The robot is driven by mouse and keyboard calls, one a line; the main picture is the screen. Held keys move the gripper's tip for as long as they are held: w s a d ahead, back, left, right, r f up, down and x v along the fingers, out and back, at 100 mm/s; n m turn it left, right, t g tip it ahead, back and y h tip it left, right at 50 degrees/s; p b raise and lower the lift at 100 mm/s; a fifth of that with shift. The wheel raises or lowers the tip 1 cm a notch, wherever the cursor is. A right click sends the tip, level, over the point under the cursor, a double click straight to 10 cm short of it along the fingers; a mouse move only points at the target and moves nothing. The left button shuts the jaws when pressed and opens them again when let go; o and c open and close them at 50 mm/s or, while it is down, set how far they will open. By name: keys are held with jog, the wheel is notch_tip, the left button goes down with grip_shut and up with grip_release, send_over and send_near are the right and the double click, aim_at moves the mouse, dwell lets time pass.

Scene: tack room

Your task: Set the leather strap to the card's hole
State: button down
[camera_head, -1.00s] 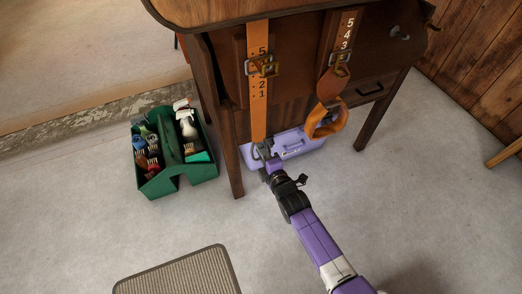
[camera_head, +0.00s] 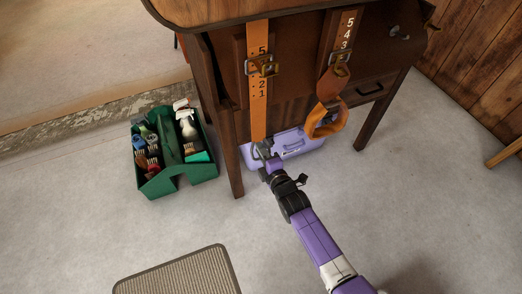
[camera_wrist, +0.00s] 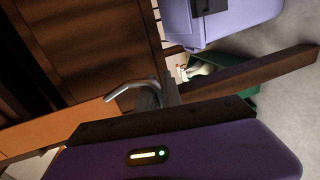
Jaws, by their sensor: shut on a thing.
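A flat orange leather strap (camera_head: 259,112) hangs down the front of the wooden cabinet, with numbers and holes on it. It passes through a brass buckle (camera_head: 262,66); the frame hides which hole the buckle's prong is in. My gripper (camera_head: 264,154) is at the strap's lower end and shut on it. In the wrist view the orange strap (camera_wrist: 50,132) runs in from the left to grey, hooked finger parts (camera_wrist: 138,92). A second orange strap (camera_head: 322,125) hangs to the right, curled at its end, with its own buckle (camera_head: 340,65). I see no card.
A lilac case (camera_head: 300,143) lies under the cabinet (camera_head: 205,90), close behind my gripper. A green tote (camera_head: 180,178) with brushes and clippers stands to the left. A ribbed mat (camera_head: 185,275) lies in front.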

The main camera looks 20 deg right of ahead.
aim_at(261, 140)
notch_tip(261, 140, up, 6)
jog(key=p, duration=0.5)
dwell(0.4)
jog(key=c, duration=1.8)
grip_release()
jog(key=shift+s, duration=0.1)
jog(key=p+v, duration=0.5)
jog(key=v, duration=0.2)
jog(key=shift+s, duration=0.4)
